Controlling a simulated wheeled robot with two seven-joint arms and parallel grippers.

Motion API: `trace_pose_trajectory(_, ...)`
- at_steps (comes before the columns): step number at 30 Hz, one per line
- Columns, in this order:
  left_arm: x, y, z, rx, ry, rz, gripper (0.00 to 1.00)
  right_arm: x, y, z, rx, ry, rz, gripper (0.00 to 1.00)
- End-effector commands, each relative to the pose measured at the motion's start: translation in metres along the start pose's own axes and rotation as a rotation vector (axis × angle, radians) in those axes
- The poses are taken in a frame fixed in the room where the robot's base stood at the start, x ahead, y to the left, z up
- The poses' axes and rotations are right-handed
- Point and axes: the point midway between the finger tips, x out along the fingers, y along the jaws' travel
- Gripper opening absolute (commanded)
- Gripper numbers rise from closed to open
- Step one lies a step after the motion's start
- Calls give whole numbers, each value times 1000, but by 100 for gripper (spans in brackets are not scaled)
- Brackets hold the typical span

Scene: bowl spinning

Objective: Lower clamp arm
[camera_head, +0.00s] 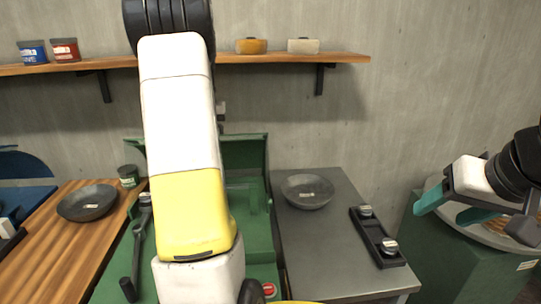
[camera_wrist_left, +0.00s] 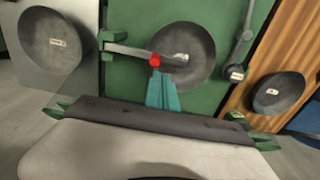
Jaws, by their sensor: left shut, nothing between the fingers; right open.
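The clamp arm (camera_wrist_left: 128,50) is a grey bar with a red knob (camera_wrist_left: 155,60) at its end. In the left wrist view it reaches from a green bracket across a dark round bowl or disc (camera_wrist_left: 195,45) on the green machine (camera_wrist_left: 125,85). My left gripper (camera_wrist_left: 162,82) is shut and empty, its teal fingertips close to the red knob; contact cannot be told. In the head view my white and yellow left arm hides the clamp arm and the left gripper. My right gripper (camera_head: 447,207) is open and empty at the far right, away from the machine (camera_head: 245,150).
A dark bowl (camera_head: 88,203) sits on the wooden table at left, another (camera_head: 307,191) on the grey table (camera_head: 330,240) at right. A black tray with metal knobs (camera_head: 377,238) lies there. A lever (camera_head: 137,245) stands on the machine's left side. A shelf (camera_head: 290,58) spans the wall.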

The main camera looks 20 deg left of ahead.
Motion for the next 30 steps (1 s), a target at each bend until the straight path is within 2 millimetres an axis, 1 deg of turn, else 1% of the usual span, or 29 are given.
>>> trace_pose_trajectory(6, -23, 0, -1, 0, 3, 0, 0, 0, 0, 0, 0, 0, 0, 60)
trace_pose_trajectory(18, -62, 0, -1, 0, 2, 0, 0, 0, 0, 0, 0, 0, 0, 60)
trace_pose_trajectory(23, -70, 0, 0, 0, 1, 0, 0, 0, 0, 0, 0, 0, 0, 60)
trace_pose_trajectory(30, -71, 0, 0, 0, 0, 0, 0, 0, 0, 0, 0, 0, 0, 60)
